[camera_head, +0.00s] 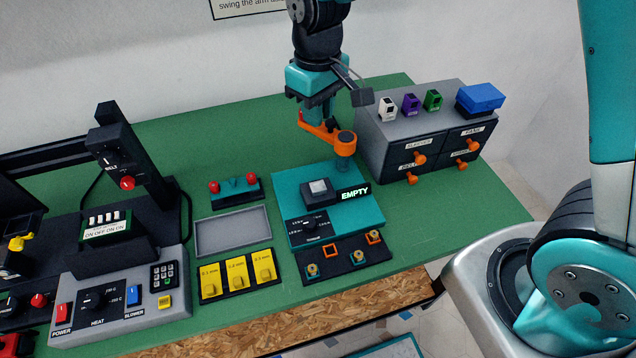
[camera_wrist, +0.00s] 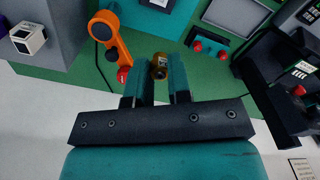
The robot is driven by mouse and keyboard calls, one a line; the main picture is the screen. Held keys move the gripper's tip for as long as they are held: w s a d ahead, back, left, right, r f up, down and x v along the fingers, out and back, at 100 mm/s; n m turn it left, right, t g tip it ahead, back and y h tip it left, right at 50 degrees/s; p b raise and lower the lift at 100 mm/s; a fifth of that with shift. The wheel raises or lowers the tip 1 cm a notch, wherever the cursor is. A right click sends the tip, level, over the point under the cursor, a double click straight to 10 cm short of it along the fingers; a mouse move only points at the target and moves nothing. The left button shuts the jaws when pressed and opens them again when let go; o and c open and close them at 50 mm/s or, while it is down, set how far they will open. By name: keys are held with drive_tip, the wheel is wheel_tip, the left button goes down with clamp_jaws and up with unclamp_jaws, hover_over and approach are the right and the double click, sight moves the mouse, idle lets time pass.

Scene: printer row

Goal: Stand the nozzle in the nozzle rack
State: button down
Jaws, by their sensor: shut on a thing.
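My gripper (camera_wrist: 160,82) is shut on a small brass nozzle (camera_wrist: 160,66), held between the two teal fingers in the wrist view. In the head view my gripper (camera_head: 316,100) is above the green bench, behind an orange swing arm; the nozzle cannot be made out there. The nozzle rack (camera_head: 340,272) is a dark plate at the bench's front edge.
The orange arm (camera_head: 322,131) is close to my gripper. A teal station (camera_head: 293,220) reading "EMPTY" lies behind the rack. A grey drawer cabinet (camera_head: 385,130) stands right; a grey tray (camera_head: 233,231), yellow bins (camera_head: 237,277) and a control panel (camera_head: 122,302) are left.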

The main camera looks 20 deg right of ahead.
sight(318, 189)
wheel_tip(318, 189, down, 18)
drive_tip(key=p, duration=0.4)
drive_tip(key=shift+f+p, duration=0.2)
drive_tip(key=shift+p, duration=0.1)
drive_tip(key=shift+f, duration=0.15)
drive_tip(key=shift+f, duration=0.1)
drive_tip(key=shift+f+b, duration=0.15)
drive_tip(key=shift+b, duration=0.15)
drive_tip(key=c, duration=1.1)
unclamp_jaws()
drive_tip(key=shift+o, duration=0.2)
